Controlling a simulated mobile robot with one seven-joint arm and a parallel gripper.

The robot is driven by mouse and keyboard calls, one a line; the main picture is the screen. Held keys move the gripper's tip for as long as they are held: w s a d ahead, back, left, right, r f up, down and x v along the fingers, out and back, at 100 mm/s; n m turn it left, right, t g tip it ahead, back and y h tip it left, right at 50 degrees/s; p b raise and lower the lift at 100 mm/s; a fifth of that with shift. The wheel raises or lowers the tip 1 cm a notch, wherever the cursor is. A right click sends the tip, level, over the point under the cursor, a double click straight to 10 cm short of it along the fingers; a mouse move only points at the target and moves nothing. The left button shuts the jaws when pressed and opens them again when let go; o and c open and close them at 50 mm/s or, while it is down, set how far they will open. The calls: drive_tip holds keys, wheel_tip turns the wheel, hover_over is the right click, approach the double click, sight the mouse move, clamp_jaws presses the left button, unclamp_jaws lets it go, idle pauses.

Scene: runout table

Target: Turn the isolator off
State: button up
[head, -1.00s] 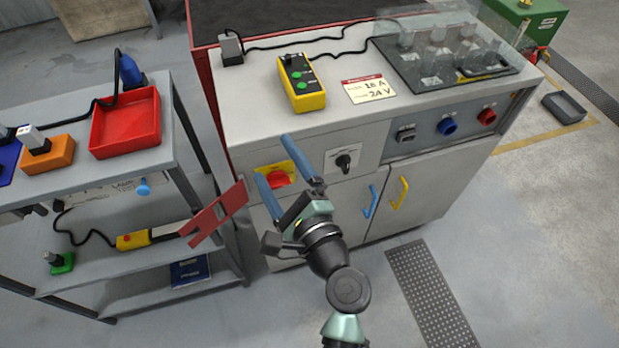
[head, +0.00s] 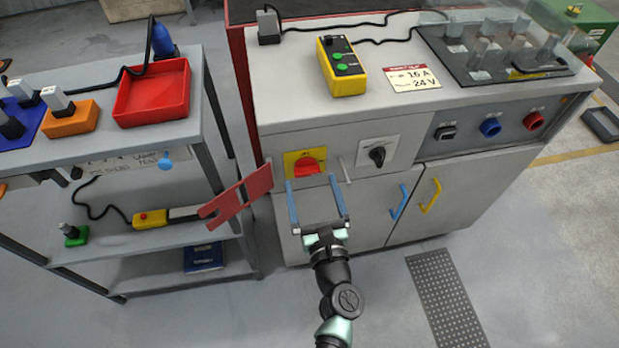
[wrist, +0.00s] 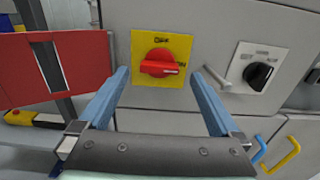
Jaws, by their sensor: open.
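The isolator is a red rotary handle (head: 307,168) on a yellow plate (head: 291,159) on the cabinet's front, left of a black rotary switch (head: 377,155). In the wrist view the red handle (wrist: 158,63) lies roughly level across its yellow plate (wrist: 142,96). My gripper (head: 313,182) is open and empty, its two blue fingers pointing at the cabinet just below the handle. In the wrist view my gripper (wrist: 164,80) has its fingers spread either side of the yellow plate. Whether the fingertips touch the panel cannot be told.
A red slotted plate (head: 254,185) sticks out close left of my gripper. A small grey bar handle (head: 344,168) is right of the isolator. Blue (head: 399,203) and yellow (head: 430,195) door handles are lower right. A shelf trolley (head: 213,212) stands left.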

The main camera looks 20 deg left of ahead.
sight(307, 170)
drive_tip(key=shift+x, duration=1.5)
drive_tip(key=shift+c, duration=0.3)
drive_tip(key=c, duration=1.3)
